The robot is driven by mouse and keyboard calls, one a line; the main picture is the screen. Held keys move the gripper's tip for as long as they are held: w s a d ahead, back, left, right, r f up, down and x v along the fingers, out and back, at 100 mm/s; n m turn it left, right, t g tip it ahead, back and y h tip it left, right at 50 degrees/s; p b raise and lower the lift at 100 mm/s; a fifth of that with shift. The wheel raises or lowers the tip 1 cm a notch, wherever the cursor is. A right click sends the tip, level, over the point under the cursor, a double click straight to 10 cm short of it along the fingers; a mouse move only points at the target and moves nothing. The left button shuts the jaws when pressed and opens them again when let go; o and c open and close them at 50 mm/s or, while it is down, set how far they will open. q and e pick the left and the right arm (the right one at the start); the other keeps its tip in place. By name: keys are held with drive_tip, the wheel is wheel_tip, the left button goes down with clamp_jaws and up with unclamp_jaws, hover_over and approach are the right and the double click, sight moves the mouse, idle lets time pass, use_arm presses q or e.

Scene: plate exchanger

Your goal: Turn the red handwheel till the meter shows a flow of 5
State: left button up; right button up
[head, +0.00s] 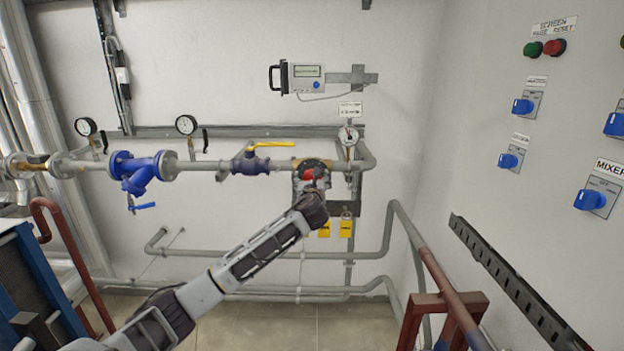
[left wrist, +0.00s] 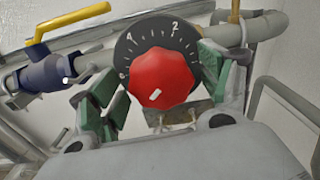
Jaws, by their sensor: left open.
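The red handwheel (left wrist: 163,80) sits in front of a dark round dial with white numbers (left wrist: 150,38) in the left wrist view. In the head view the handwheel (head: 309,174) shows at the end of the horizontal pipe, partly hidden by my left gripper (head: 316,182). In the left wrist view my left gripper (left wrist: 157,88) is open, its green-padded fingers on both sides of the handwheel. I cannot tell whether they touch it. The meter (head: 305,77) hangs on the wall above; its display is too small to read. My right gripper is not in view.
A yellow-handled valve (head: 270,146) sits on the pipe left of the handwheel. Two pressure gauges (head: 186,125) stand further left. Yellow tags (head: 346,228) hang below the handwheel. Grey pipes run low along the wall, and a control panel wall is at right.

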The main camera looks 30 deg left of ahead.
use_arm(q)
drive_tip(key=shift+w, duration=0.1)
drive_tip(key=c, duration=1)
drive_tip(key=shift+n, duration=1.6)
drive_tip(key=shift+a+n+b, duration=0.1)
drive_tip(key=shift+n+b, duration=0.45)
drive_tip(key=shift+n, duration=1.75)
drive_tip(key=o, duration=1)
